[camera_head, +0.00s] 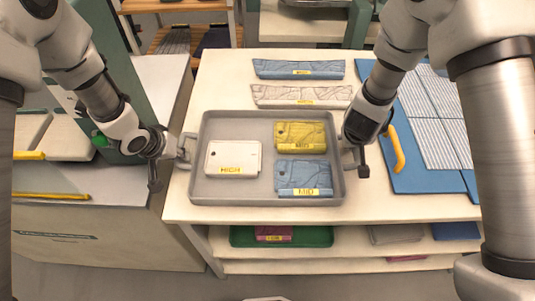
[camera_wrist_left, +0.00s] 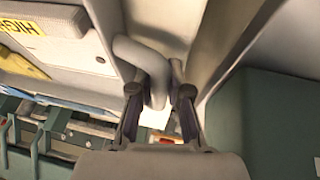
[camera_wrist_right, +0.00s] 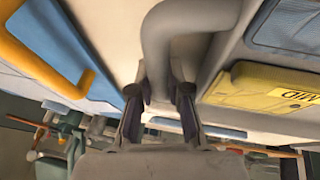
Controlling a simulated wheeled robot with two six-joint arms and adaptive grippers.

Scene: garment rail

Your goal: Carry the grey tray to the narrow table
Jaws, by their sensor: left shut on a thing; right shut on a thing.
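The grey tray (camera_head: 265,197) is in the head view, level, over the front part of a pale table. In it lie a white packet marked HIGH (camera_head: 233,157), a yellow packet (camera_head: 300,136) and a blue packet marked MID (camera_head: 303,175). My left gripper (camera_head: 176,157) is at the tray's left handle; the left wrist view shows its fingers shut on the handle (camera_wrist_left: 150,70). My right gripper (camera_head: 358,150) is at the right handle; the right wrist view shows its fingers around the handle bar (camera_wrist_right: 158,50). Whether the tray touches the table I cannot tell.
The pale table (camera_head: 220,75) holds folded blue (camera_head: 299,68) and patterned (camera_head: 300,95) garments behind the tray. A blue board (camera_head: 415,180) with a yellow handle (camera_head: 396,150) lies at right. Below is a shelf with a green tray (camera_head: 315,237). A grey cabinet (camera_head: 90,225) stands at left.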

